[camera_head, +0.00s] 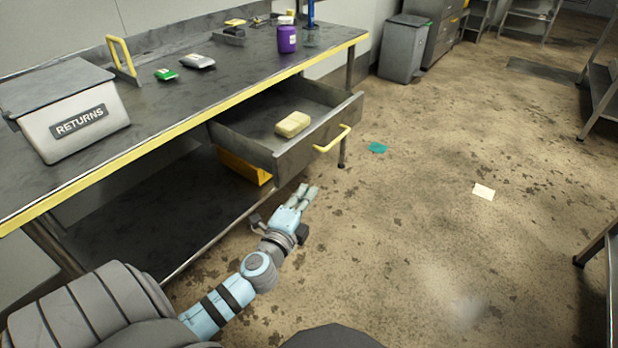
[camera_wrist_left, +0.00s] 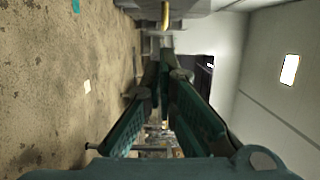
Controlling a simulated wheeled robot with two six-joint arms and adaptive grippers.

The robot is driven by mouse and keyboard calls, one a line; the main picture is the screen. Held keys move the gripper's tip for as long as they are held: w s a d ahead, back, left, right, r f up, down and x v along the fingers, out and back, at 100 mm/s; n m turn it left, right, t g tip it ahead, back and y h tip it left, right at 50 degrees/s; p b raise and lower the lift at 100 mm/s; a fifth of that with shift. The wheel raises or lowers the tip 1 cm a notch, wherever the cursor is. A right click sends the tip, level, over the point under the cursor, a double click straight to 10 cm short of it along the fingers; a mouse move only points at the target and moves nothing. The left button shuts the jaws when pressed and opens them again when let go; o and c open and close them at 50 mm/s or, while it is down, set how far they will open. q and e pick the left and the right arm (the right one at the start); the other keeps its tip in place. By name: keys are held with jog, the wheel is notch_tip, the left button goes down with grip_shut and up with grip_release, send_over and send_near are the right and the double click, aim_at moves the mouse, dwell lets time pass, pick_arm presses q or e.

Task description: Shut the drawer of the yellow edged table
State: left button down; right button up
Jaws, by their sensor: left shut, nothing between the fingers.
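The yellow edged table (camera_head: 150,140) runs along the left of the head view. Its grey drawer (camera_head: 290,163) is pulled well out, with a yellow bar handle (camera_head: 333,139) on the front panel. A pale yellow block (camera_head: 293,124) lies inside the drawer. My left gripper (camera_head: 308,194) is shut and empty, in front of and below the drawer front, apart from the handle in the picture. The left wrist view shows its fingers (camera_wrist_left: 165,65) together, with a small yellow part (camera_wrist_left: 166,14) at the top edge. My right gripper is not in view.
A white RETURNS bin (camera_head: 75,125), a purple jar (camera_head: 286,38) and small packets stand on the tabletop. A yellow object (camera_head: 243,167) sits below the drawer. A grey bin (camera_head: 404,48) stands behind. The floor to the right is mostly clear, with a teal piece (camera_head: 377,148) and pale card (camera_head: 483,192).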

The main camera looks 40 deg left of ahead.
pick_arm(q)
send_near(317, 149)
jog(key=w+d, duration=0.3)
jog(key=a, duration=0.4)
jog(key=shift+w+f+b, duration=0.1)
jog(key=shift+w+b, duration=0.25)
jog(key=shift+w, duration=0.05)
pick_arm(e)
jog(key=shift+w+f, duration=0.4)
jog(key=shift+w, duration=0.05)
pick_arm(q)
jog(key=shift+a, duration=0.15)
